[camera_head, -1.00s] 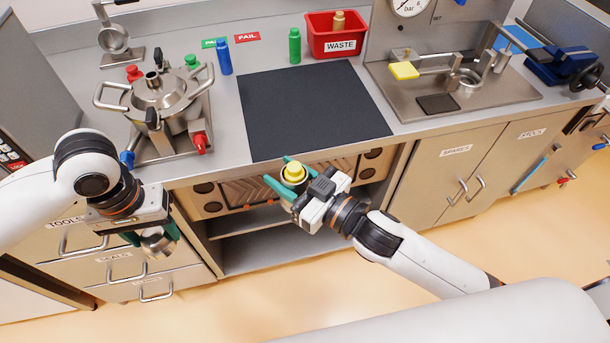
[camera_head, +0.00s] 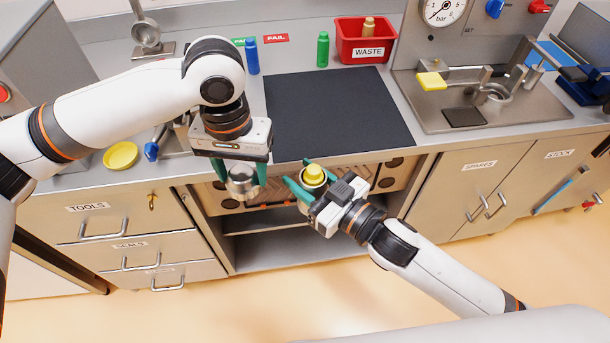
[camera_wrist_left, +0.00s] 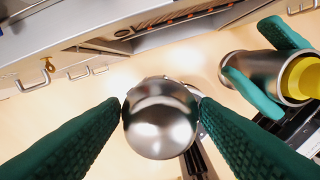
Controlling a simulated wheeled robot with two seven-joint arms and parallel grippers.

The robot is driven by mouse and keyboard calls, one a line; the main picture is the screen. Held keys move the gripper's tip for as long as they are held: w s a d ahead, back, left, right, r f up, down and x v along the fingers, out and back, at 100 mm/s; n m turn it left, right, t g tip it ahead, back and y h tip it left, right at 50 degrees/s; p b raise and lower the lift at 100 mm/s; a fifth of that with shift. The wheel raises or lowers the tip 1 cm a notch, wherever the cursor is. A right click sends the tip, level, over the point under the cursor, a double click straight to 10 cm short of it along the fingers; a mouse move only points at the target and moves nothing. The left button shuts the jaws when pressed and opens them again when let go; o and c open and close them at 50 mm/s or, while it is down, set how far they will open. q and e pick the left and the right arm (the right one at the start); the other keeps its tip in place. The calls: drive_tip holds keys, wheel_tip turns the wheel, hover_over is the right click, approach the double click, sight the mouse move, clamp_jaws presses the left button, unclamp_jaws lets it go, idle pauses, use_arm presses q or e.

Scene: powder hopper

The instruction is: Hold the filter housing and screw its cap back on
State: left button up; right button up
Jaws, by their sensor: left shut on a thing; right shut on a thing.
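The filter housing (camera_head: 304,200) is a steel cup with a yellow filter element (camera_head: 313,174) standing out of its open top. My right gripper (camera_head: 310,186) is shut around the housing, holding it upright in front of the bench edge. The housing also shows in the left wrist view (camera_wrist_left: 257,72), on the right between green fingers. The cap (camera_head: 242,183) is a rounded steel piece held by my left gripper (camera_head: 240,172). In the left wrist view the cap (camera_wrist_left: 160,125) sits between both fingertips. The cap is left of the housing, apart from it.
A black mat (camera_head: 335,110) lies clear on the bench. Behind it stand a blue bottle (camera_head: 252,56), a green bottle (camera_head: 323,50) and the red waste bin (camera_head: 365,42). A yellow disc (camera_head: 121,156) is at the left. Open shelves (camera_head: 270,225) lie below the bench.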

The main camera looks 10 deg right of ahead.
sight(315, 168)
use_arm(q)
drive_tip(key=d+r+m, duration=0.1)
drive_tip(key=d+r, duration=0.1)
drive_tip(key=d, duration=0.2)
drive_tip(key=d+r, duration=0.2)
drive_tip(key=d, duration=0.2)
drive_tip(key=d+r+m, duration=0.1)
drive_tip(key=d+r, duration=0.2)
drive_tip(key=d, duration=0.1)
drive_tip(key=shift+s+d+r+m, duration=0.1)
drive_tip(key=shift+s+m, duration=0.05)
drive_tip(key=shift+m, duration=0.15)
drive_tip(key=shift+f, duration=2)
drive_tip(key=shift+f, duration=0.85)
drive_tip(key=shift+f, duration=0.55)
drive_tip(key=o, duration=1)
drive_tip(key=shift+s, duration=0.1)
